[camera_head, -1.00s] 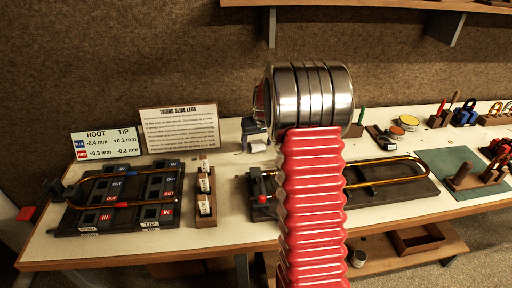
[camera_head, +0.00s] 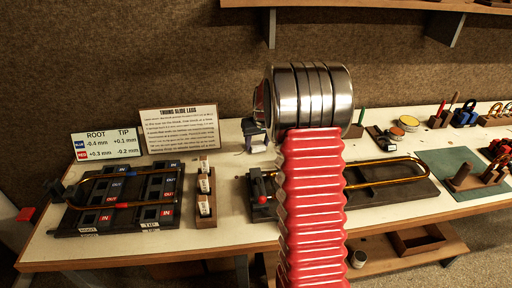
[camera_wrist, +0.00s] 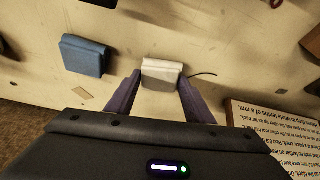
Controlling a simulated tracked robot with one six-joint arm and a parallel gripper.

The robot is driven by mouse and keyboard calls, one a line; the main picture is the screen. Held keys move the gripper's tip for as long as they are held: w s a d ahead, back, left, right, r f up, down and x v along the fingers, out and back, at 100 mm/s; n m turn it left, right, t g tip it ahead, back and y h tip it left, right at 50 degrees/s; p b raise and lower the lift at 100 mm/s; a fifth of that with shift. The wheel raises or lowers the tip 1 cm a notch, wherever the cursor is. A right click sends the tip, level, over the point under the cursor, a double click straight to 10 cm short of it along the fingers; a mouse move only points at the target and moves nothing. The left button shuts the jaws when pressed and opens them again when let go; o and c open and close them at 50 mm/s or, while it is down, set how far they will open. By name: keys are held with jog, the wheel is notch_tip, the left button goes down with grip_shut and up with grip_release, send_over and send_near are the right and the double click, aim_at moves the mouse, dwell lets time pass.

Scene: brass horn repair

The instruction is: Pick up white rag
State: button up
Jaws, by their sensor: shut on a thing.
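The white rag (camera_wrist: 162,74) is a small folded white block between the two fingertips of my gripper (camera_wrist: 160,88) in the wrist view. My gripper is shut on it, with one finger at each side. I cannot tell whether the rag is clear of the bench top. In the head view a small pale shape, likely the white rag (camera_head: 257,146), shows just left of my arm. My gripper is mostly hidden behind my arm there.
A blue folded block (camera_wrist: 85,56) lies left of the rag in the wrist view. The printed sign (camera_wrist: 275,138) is close at the lower right. In the head view, the rack of small white-labelled blocks (camera_head: 205,196) and the long brass slide (camera_head: 400,159) are nearby on the bench.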

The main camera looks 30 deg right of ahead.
aim_at(255, 146)
jog(key=shift+r, duration=0.1)
notch_tip(255, 146, up, 10)
dwell(0.5)
dwell(0.4)
jog(key=o, duration=0.5)
jog(key=c, duration=0.4)
jog(key=a+r, duration=0.2)
jog(key=a, duration=1.3)
jog(key=w+a+r, duration=0.1)
jog(key=a+r, duration=0.2)
jog(key=a, duration=1.2)
jog(key=shift+w+a+r, duration=0.3)
jog(key=shift+a, duration=0.05)
